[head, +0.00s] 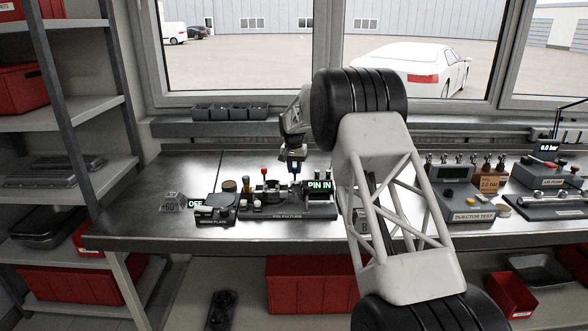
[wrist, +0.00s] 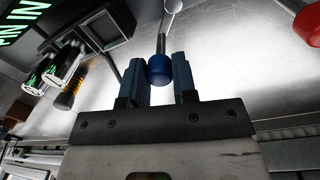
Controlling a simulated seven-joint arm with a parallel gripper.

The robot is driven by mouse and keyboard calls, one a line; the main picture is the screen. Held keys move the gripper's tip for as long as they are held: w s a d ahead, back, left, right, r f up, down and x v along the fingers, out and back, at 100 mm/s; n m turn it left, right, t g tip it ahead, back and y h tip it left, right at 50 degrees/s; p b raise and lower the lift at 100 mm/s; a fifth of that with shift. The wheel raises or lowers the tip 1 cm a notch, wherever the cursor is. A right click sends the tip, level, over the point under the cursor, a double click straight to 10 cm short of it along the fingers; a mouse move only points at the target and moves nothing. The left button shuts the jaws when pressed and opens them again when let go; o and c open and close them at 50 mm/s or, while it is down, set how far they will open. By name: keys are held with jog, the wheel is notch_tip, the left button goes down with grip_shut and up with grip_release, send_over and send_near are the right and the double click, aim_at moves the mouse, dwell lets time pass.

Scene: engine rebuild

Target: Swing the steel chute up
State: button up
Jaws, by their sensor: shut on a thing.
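My gripper (head: 295,158) is over the back of the pin fixture (head: 288,214) on the bench. In the wrist view its two blue-grey fingers (wrist: 160,82) are closed around a blue knob (wrist: 160,68). The knob sits on the end of a thin metal rod with a pale round end at the top edge. I cannot clearly pick out the steel chute itself; part of the fixture is hidden by my arm and gripper. A green "PIN IN" sign (head: 319,185) is lit beside the gripper.
A red knob (wrist: 308,24) stands to the right in the wrist view. The plate with the "OFF" sign (head: 195,203) is left of the fixture. The injector test unit (head: 455,200) stands at the right, beyond my arm. The bench's left end is mostly clear.

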dwell(0.3)
jog(key=o, duration=0.9)
jog(key=shift+o, duration=0.2)
jog(key=shift+a+r, duration=0.15)
jog(key=shift+r, duration=3.75)
jog(key=shift+r, duration=0.1)
